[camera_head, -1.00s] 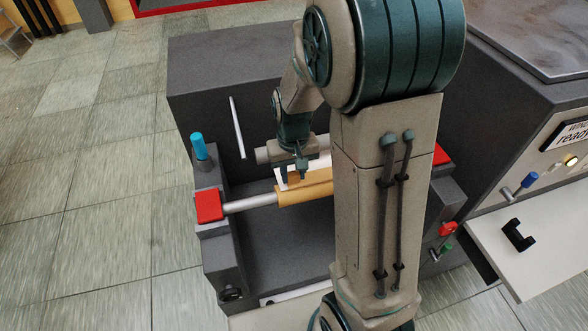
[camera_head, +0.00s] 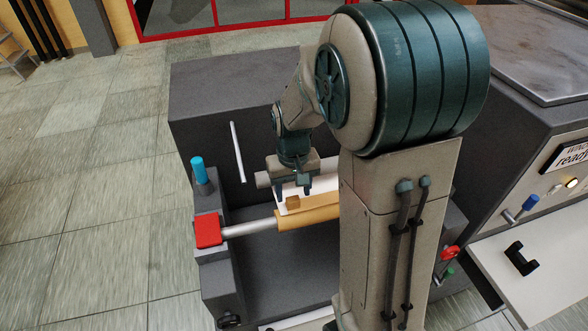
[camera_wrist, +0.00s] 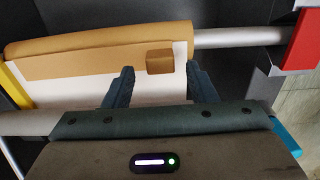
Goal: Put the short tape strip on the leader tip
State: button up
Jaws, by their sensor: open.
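The short tape strip (camera_wrist: 159,62) is a small brown block-like piece in the wrist view. It lies over the white sheet (camera_wrist: 75,92), close to the tan edge of the roll (camera_wrist: 100,38); whether it touches the sheet I cannot tell. In the head view the strip (camera_head: 292,203) shows just below my gripper (camera_head: 293,190), at the left end of the tan roll (camera_head: 305,214). My gripper (camera_wrist: 158,82) is open, its fingers on either side of the strip and apart from it. Which edge is the leader tip I cannot tell.
A silver shaft (camera_head: 250,229) carries the roll and runs to a red block (camera_head: 207,230) on the left. A blue peg (camera_head: 199,170) stands behind that. A white bar (camera_head: 237,151) stands at the back. A yellow strip (camera_wrist: 14,84) edges the sheet's left side.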

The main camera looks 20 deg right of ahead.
notch_tip(320, 180, up, 8)
jog(key=s+r+t, duration=0.2)
jog(key=s+t, duration=0.1)
jog(key=s, duration=1.1)
jog(key=shift+s+r+t, duration=0.2)
jog(key=shift+r+t, duration=0.1)
jog(key=shift+r, duration=0.1)
jog(key=shift+d, duration=0.1)
